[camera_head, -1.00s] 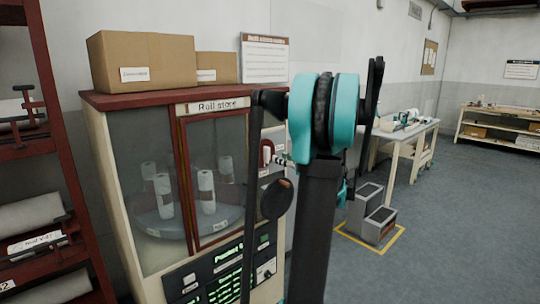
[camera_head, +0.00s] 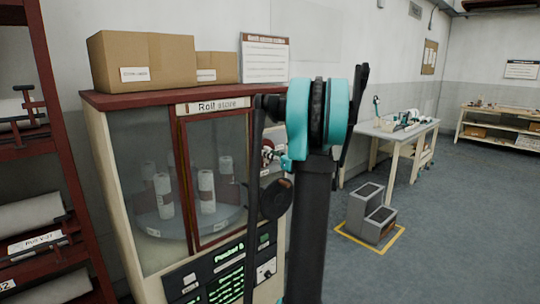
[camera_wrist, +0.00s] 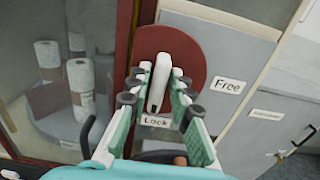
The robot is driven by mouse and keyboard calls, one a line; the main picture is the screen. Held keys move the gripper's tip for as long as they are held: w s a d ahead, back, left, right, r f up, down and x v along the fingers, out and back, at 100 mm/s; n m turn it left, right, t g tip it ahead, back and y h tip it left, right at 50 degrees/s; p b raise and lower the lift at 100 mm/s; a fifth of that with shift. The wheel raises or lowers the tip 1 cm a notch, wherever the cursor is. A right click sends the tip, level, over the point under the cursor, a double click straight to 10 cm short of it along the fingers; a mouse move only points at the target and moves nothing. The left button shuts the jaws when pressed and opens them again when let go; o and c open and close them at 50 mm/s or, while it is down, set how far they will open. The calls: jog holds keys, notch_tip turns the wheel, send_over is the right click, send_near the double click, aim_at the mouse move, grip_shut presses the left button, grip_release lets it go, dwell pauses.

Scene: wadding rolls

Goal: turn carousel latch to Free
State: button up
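The carousel latch is a red disc (camera_wrist: 190,52) with a pale bar handle (camera_wrist: 160,80), on the grey panel right of the cabinet door. The handle stands nearly upright in the wrist view, its lower end close to the "Lock" label (camera_wrist: 156,121). The "Free" label (camera_wrist: 228,86) is to the disc's right. My gripper (camera_wrist: 161,76) has its teal, dark-tipped fingers on either side of the handle, with gaps visible; it looks open around it, and contact cannot be told. In the head view my gripper (camera_head: 271,156) is at the cabinet's right side, and my arm hides most of the latch.
The roll store cabinet (camera_head: 150,100) holds white rolls (camera_head: 207,190) on a round carousel behind glass. A control panel (camera_head: 225,275) is below. A dark red rack (camera_head: 50,130) stands at left. A grey step (camera_head: 370,213) is on the floor at right, with open floor beyond.

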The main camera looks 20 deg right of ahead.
grip_shut()
jog(key=shift+n, duration=0.3)
jog(key=n, duration=1.1)
jog(key=a+f+n, duration=0.1)
jog(key=n, duration=0.5)
jog(key=shift+s+f, duration=0.1)
jog(key=shift+s, duration=0.1)
jog(key=shift+n, duration=0.3)
jog(key=shift+o, duration=2.2)
grip_release()
jog(key=shift+s, duration=0.1)
